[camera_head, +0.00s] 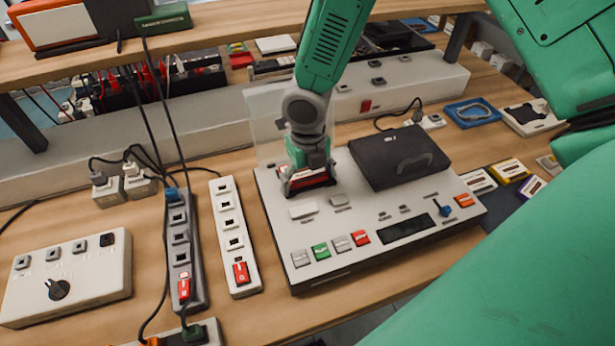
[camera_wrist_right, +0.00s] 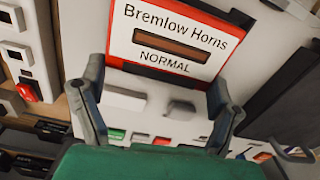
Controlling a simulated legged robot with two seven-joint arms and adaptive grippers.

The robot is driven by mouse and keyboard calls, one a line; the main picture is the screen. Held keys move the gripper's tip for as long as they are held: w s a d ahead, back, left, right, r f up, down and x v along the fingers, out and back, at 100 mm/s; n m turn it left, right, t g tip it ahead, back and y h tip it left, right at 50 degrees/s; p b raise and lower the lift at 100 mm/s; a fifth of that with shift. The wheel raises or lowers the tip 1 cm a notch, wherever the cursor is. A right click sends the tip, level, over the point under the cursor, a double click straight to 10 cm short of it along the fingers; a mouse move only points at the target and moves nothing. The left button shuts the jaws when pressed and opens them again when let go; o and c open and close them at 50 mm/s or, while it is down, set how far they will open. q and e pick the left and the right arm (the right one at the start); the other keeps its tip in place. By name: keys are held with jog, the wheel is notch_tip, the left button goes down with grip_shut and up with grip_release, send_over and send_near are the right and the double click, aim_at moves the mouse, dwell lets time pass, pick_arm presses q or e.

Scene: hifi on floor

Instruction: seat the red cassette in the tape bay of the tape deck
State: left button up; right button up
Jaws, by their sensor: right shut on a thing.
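The red cassette (camera_head: 305,180) is between the fingers of my right gripper (camera_head: 308,187), at the back left of the tape deck (camera_head: 345,262). In the wrist view the cassette (camera_wrist_right: 172,42) shows its white label, "Bremlow Horns NORMAL", with a red border and a brown window. My right gripper (camera_wrist_right: 160,95) has one finger on each side of it. The gripper covers the tape bay, so I cannot tell how far the cassette is inside. A clear panel (camera_head: 266,115) stands upright behind the gripper. My left gripper is not in view.
A black lidded box (camera_head: 399,157) sits on the deck's right half. A white power strip (camera_head: 234,240) and a grey one (camera_head: 181,250) lie to the left, with hanging cables. Several cassettes (camera_head: 509,171) lie to the right. A raised shelf (camera_head: 220,35) spans the back.

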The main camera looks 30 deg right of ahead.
jog(key=shift+f, duration=0.25)
jog(key=o, duration=1)
jog(key=shift+o, duration=0.2)
jog(key=shift+w+r, duration=0.1)
jog(key=shift+r, duration=0.35)
notch_tip(320, 180, up, 17)
jog(key=p, duration=0.7)
jog(key=shift+p, duration=0.35)
jog(key=shift+f, duration=0.1)
